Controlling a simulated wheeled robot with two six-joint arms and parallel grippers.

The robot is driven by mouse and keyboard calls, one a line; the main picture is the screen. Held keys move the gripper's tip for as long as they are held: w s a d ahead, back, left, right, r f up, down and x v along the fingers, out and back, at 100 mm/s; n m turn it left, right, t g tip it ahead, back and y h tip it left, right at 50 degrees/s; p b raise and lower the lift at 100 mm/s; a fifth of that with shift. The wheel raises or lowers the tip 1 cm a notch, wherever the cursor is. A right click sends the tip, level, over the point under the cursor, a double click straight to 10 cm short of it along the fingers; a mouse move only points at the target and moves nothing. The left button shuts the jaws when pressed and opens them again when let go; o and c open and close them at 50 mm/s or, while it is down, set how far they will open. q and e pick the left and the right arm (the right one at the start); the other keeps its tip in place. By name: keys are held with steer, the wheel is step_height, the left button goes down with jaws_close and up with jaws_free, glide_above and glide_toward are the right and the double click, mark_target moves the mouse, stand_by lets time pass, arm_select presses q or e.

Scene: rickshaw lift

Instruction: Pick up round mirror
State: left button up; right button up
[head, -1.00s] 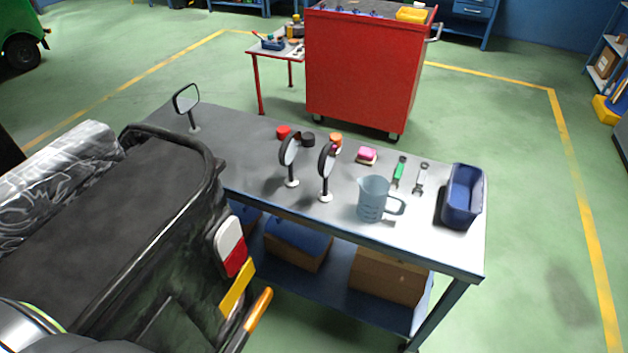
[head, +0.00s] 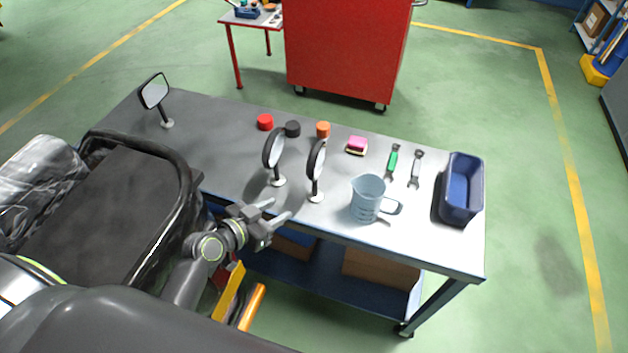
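Two round mirrors on short stems with white bases stand upright on the grey workbench (head: 225,160). The left round mirror (head: 274,148) and the right round mirror (head: 316,160) are side by side near the bench's front edge. A third mirror, squarish (head: 155,91), stands at the bench's far left. My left gripper (head: 279,211) is at the bench's front edge, just in front of the left round mirror's base. Its two fingers are apart with nothing between them, and it touches neither mirror. My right gripper is not in view.
A clear measuring jug (head: 367,198) stands right of the mirrors, with a blue bin (head: 462,190) farther right. Behind are red (head: 265,122), black (head: 292,129) and orange (head: 323,130) caps, a pink sponge (head: 357,145) and two wrenches. The black vehicle seat (head: 100,215) is at left.

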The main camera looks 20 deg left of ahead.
arm_select(q)
steer(key=b, duration=0.3)
glide_toward(315, 186)
steer(key=w+f, duration=0.1)
steer(key=w+d+f, duration=0.2)
steer(key=w, duration=0.1)
steer(key=shift+w+f, duration=0.1)
steer(key=shift+f, duration=0.15)
steer(key=x, duration=0.3)
steer(key=b+x, duration=0.1)
steer(key=x, duration=0.1)
steer(key=shift+w+a+r, duration=0.1)
steer(key=shift+w+r, duration=0.05)
steer(key=shift+w, duration=0.3)
steer(key=shift+s, duration=0.1)
steer(key=shift+c, duration=0.9)
jaws_close()
steer(key=shift+r, duration=0.1)
